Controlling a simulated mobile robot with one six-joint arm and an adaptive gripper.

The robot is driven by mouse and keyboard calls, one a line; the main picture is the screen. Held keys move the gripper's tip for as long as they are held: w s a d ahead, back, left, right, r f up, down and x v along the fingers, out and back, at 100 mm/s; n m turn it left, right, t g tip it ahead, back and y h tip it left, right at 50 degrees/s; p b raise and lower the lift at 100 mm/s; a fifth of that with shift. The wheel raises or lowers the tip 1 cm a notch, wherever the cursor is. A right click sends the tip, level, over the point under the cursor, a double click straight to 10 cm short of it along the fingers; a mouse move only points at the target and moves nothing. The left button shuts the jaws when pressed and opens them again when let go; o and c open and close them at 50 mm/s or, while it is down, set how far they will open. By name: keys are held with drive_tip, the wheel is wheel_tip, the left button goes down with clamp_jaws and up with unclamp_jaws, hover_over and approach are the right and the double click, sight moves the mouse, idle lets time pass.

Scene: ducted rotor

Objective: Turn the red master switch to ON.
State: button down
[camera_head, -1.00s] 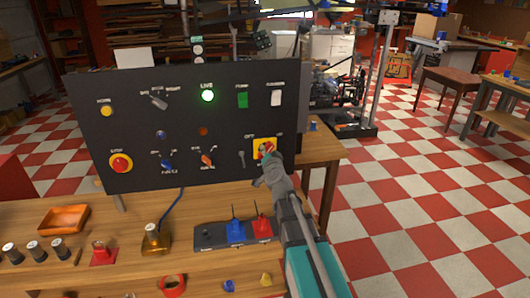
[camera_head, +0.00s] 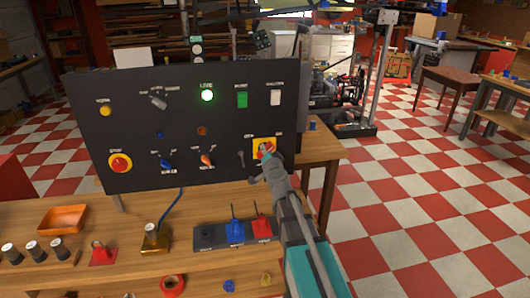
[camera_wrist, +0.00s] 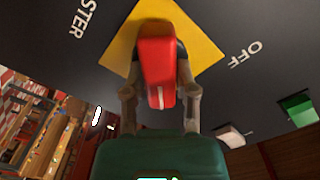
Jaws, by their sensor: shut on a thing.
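The red master switch (camera_wrist: 158,65) is a red handle on a yellow square plate (camera_wrist: 198,38) at the right of the dark panel. In the wrist view the handle lies between the two fingers of my gripper (camera_wrist: 160,100), which is shut on it. A white line marks the handle's near end. The word OFF shows on the panel beside one corner of the plate. In the head view my gripper (camera_head: 266,158) reaches the yellow plate (camera_head: 257,143) from the lower right and covers part of the handle. The ON label cannot be made out clearly.
The black panel (camera_head: 130,85) stands on a wooden bench and carries a lit green LIVE lamp (camera_head: 207,95), a red stop button (camera_head: 120,163), rocker switches and knobs. Blue and red blocks stand below.

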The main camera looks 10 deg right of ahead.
drive_tip(key=shift+c, duration=2)
unclamp_jaws()
drive_tip(key=s, duration=0.7)
drive_tip(key=shift+s, duration=0.25)
